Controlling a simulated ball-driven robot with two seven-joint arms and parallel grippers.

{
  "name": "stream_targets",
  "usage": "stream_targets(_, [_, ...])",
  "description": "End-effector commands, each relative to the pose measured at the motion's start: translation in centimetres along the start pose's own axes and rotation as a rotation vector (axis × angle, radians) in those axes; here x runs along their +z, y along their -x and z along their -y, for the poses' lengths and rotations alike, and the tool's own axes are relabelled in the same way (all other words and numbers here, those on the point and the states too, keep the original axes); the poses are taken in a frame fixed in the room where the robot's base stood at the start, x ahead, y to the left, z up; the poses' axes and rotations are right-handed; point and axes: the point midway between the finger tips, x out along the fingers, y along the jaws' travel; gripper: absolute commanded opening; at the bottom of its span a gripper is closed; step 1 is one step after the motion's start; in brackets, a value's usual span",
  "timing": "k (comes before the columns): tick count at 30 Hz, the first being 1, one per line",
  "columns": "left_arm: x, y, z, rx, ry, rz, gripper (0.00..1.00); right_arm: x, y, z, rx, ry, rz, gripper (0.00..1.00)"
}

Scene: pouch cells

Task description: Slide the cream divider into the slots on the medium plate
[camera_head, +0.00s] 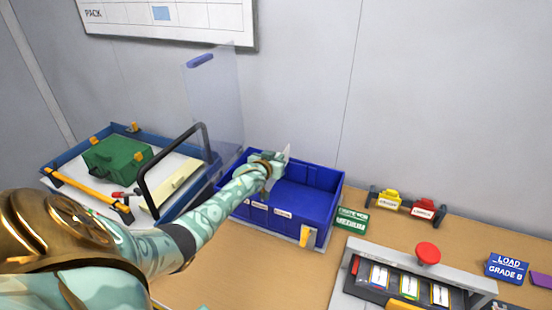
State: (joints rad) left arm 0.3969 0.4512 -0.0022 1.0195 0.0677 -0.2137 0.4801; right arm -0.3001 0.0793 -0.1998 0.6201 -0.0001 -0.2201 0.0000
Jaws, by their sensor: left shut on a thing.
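My left arm reaches in from the left, and my left gripper (273,163) is over the left part of a blue bin (315,207). It is shut on a thin pale panel, which looks like the cream divider (287,154). The panel stands roughly upright, its top edge above the bin's back wall. Its lower edge is hidden, so I cannot tell whether it sits in any slot. I cannot make out a medium plate for certain; a pale base (322,249) shows under the bin's front right corner. My right gripper is out of view.
A blue-edged tray (63,161) at left holds a green case (117,157) and a cream block (180,186). A black handle (148,190) and clear panel (213,100) rise beside the bin. A grey fixture (350,268) with a red button (428,253) stands right.

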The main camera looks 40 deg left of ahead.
Motion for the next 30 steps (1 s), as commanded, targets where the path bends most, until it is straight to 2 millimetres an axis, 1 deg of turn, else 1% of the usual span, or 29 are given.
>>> stream_targets(11, [-0.13,0.02,-0.03,0.0,0.0,-0.001,0.0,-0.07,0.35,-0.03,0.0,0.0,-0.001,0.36])
stream_targets(20, [0.0,-0.01,-0.03,0.0,0.0,-0.001,0.0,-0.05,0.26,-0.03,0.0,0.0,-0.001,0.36])
stream_targets(30, [0.75,-0.25,-0.03,0.0,0.0,0.0,0.0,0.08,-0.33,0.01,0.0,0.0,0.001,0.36])
